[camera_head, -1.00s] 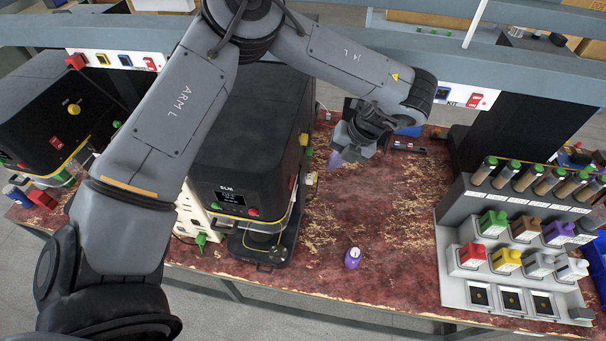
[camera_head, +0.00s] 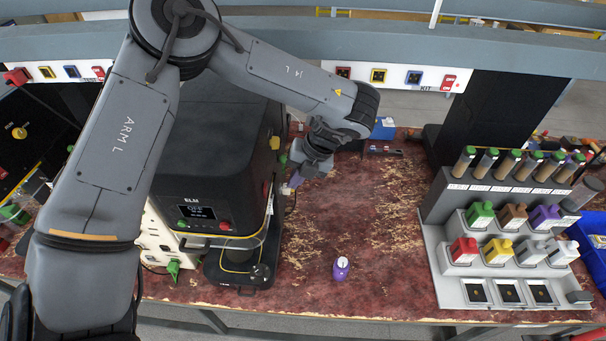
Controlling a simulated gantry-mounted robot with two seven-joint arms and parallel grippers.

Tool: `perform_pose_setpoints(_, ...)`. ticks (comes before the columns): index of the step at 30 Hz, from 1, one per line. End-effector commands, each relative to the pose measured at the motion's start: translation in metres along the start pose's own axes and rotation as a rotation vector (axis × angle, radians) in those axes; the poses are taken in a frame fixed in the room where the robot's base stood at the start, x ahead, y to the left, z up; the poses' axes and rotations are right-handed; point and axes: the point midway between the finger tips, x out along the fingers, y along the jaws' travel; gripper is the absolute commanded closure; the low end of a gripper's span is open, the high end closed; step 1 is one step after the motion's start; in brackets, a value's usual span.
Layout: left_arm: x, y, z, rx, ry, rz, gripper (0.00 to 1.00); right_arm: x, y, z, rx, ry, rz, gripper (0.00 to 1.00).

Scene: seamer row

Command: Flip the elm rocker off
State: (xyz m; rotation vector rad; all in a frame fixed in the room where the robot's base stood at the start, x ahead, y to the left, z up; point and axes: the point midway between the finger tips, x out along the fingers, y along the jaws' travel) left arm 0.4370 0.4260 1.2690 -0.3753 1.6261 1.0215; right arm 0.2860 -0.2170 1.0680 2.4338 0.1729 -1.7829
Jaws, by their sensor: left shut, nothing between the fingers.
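The black seamer with a label that looks like ELM (camera_head: 215,125) stands left of centre on the red worn bench. Its front has a small lit screen (camera_head: 197,212), a green button and a red button. A small red part (camera_head: 265,192) shows at its right side; I cannot tell whether this is the rocker or how it is set. My left gripper (camera_head: 293,184) is shut and empty, beside the machine's right side. I cannot tell whether it touches the machine. My left arm hides part of the machine's top and left side.
A grey rack (camera_head: 432,212) with tubes and coloured blocks stands right. A switch strip labelled KIT (camera_head: 397,77) hangs behind; another strip (camera_head: 56,73) is at left. A second black machine (camera_head: 25,135) stands far left.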

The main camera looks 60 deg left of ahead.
Motion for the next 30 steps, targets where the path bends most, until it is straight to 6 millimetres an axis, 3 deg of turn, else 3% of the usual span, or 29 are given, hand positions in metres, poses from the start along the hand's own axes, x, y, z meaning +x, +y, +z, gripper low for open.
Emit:
perform_pose_setpoints(4,0.024,0.002,-0.001,0.002,0.001,0.002,1.0,-0.011,0.0,-0.005,0.0,0.009,0.0,0.57)
perform_pose_setpoints(13,0.03,0.034,0.0,-0.001,0.0,-0.003,1.0,-0.026,0.001,-0.009,-0.003,0.008,0.002,0.57)
perform_pose_setpoints(30,0.034,0.04,0.001,-0.001,0.0,-0.015,1.0,-0.026,0.003,-0.009,-0.008,0.006,0.007,0.57)
